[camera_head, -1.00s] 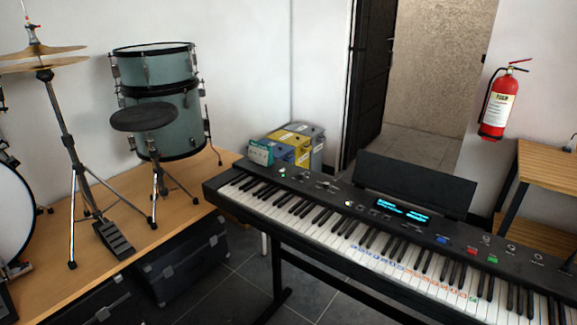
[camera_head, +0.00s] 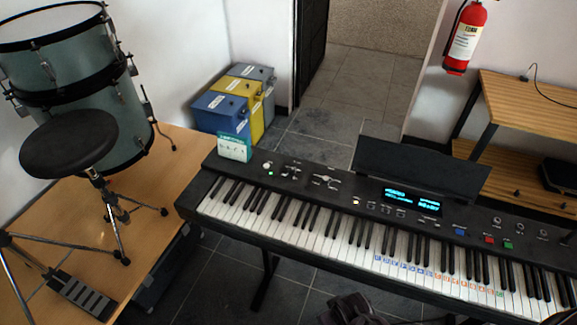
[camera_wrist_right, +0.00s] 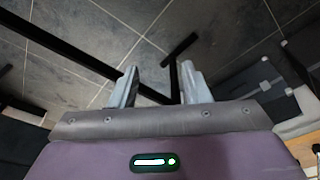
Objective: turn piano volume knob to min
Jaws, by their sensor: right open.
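The digital piano (camera_head: 230,165) stands on a black stand, with its keys facing me. Several more small knobs (camera_head: 520,226) sit near the right end; labels are too small to read, so I cannot tell which is the volume knob. My right gripper (camera_wrist_right: 159,75) is open and empty in the right wrist view, over floor and dark stand bars, with no knob in sight there. My left gripper is not in view.
A music rest and lit display (camera_head: 411,201) stand at the piano's middle. A small white-green box (camera_head: 234,147) stands by its left end, before blue, yellow and grey bins (camera_head: 222,112). A drum stool (camera_head: 68,143) is at left. A wooden shelf (camera_head: 530,100) is at right.

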